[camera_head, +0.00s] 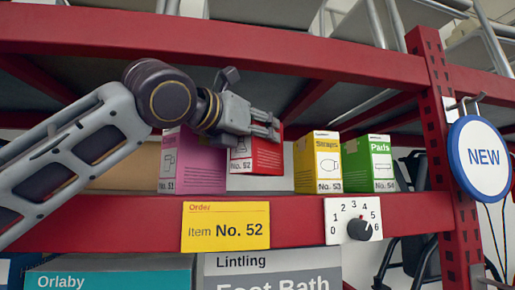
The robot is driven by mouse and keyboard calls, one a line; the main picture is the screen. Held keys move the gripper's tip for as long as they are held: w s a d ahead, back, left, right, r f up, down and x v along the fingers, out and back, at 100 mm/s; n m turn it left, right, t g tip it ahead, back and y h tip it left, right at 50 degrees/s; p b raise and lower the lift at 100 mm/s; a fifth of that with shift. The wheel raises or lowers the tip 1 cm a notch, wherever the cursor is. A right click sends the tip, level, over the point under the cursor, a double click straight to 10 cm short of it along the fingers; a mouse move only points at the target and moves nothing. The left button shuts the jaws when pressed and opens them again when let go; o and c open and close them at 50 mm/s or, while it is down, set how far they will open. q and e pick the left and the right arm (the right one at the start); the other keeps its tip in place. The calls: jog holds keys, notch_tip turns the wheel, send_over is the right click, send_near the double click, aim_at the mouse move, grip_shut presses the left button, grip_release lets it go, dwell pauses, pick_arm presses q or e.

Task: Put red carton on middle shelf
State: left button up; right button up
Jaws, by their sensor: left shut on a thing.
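The red carton (264,156), labelled No. 52, is at the middle shelf (110,211) between a purple carton and a yellow carton. My left gripper (266,128) reaches in from the left and is shut on the red carton's upper part. The carton's lower edge appears a little above the bases of its neighbours, and I cannot tell whether it touches the shelf. My right gripper is not in view.
The purple carton (192,164) stands close on the left. The yellow carton (317,162) and green carton (369,163) stand on the right. A yellow order card (225,227) reading Item No. 52 and a dial (353,221) are on the shelf's front. A red beam (220,50) runs above.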

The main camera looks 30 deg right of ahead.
aim_at(253, 147)
pick_arm(q)
jog(key=shift+f, duration=1.7)
jog(key=shift+f, duration=0.15)
jog(key=o, duration=1)
jog(key=shift+v, duration=0.85)
jog(key=b+v, duration=0.2)
jog(key=v, duration=0.8)
jog(key=shift+s+a+b, duration=0.15)
jog(key=shift+b, duration=0.15)
